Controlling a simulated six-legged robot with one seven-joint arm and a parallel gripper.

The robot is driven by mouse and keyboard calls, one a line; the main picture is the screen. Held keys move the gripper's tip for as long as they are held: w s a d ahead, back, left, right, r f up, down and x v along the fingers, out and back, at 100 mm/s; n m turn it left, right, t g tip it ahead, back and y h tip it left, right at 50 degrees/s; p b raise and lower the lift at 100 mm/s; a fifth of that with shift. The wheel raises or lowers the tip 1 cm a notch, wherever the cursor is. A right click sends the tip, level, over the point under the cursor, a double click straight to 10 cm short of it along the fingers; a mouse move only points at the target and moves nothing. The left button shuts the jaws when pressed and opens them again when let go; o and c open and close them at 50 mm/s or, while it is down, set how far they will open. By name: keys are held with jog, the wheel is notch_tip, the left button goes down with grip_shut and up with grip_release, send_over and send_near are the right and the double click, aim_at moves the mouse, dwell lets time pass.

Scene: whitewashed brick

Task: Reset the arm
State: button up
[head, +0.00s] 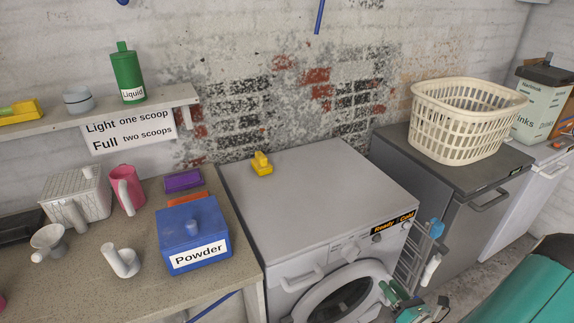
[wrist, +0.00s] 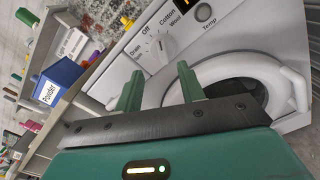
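My gripper (wrist: 158,72) shows two green fingers spread apart with nothing between them in the wrist view. In the head view it is low at the right (head: 400,300), by the front of the washing machine (head: 310,195). The machine's round door (head: 322,302) has a white rim and dark glass, and it also shows just beyond the fingers in the wrist view (wrist: 282,72). I cannot tell whether the fingers touch the machine. The dial panel (wrist: 160,45) lies above the fingertips. Part of the door is hidden behind my gripper.
A blue Powder box (head: 193,235), pink jug (head: 126,190) and white scoop (head: 122,261) stand on the left counter. A yellow object (head: 262,164) sits on the washer. A cream basket (head: 465,120) stands on the grey machine at right. A shelf holds a green Liquid bottle (head: 126,75).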

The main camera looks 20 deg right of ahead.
jog(key=w+a+r+n+g+y, duration=0.3)
jog(key=a+r+n+g+y, duration=0.2)
jog(key=a+r+n+g, duration=0.45)
jog(key=w+a+r+n+g+y, duration=0.35)
jog(key=a+r+n+y, duration=0.2)
jog(key=a+n, duration=0.75)
jog(key=s+a+r+n+h, duration=0.4)
jog(key=a+r+n+h, duration=0.1)
jog(key=r+n, duration=0.3)
jog(key=s+a+r+n+h, duration=0.4)
jog(key=a+r+n+h, duration=0.1)
jog(key=r+n, duration=0.4)
jog(key=shift+n+t+h, duration=0.3)
jog(key=shift+n+h, duration=0.25)
jog(key=shift+n, duration=0.5)
